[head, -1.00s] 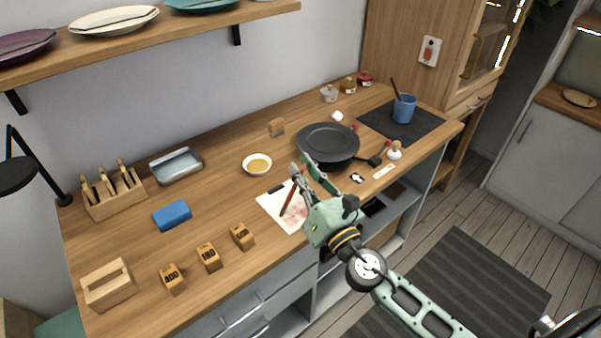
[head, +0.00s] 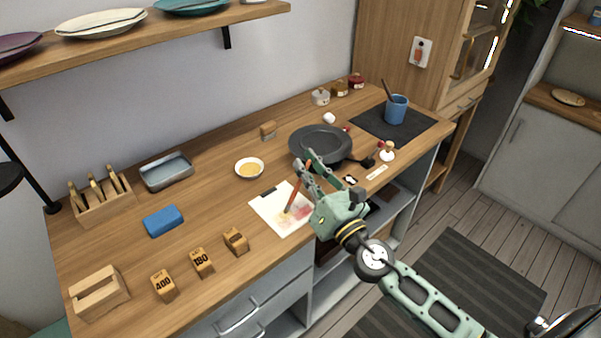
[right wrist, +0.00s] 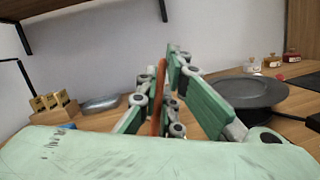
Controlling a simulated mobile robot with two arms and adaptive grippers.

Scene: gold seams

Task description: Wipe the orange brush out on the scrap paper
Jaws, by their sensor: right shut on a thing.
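The orange brush (head: 297,190) is in my right gripper (head: 307,164), which is shut on its upper part. The brush is tilted, and its lower end is over the scrap paper (head: 268,206). I cannot tell whether that end touches the sheet. The white paper carries pale red and yellowish smears and a dark clip-like strip at its upper left edge. In the right wrist view the brush (right wrist: 157,95) stands nearly upright between the green fingers (right wrist: 170,92); its lower end is hidden. My left gripper is not in view.
A dark pan (head: 322,142) sits just behind the gripper. A small bowl of yellow content (head: 250,168) stands behind the paper. Wooden blocks (head: 203,263) and a blue block (head: 164,221) lie to the left. A blue cup (head: 396,109) stands on a dark mat at back right.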

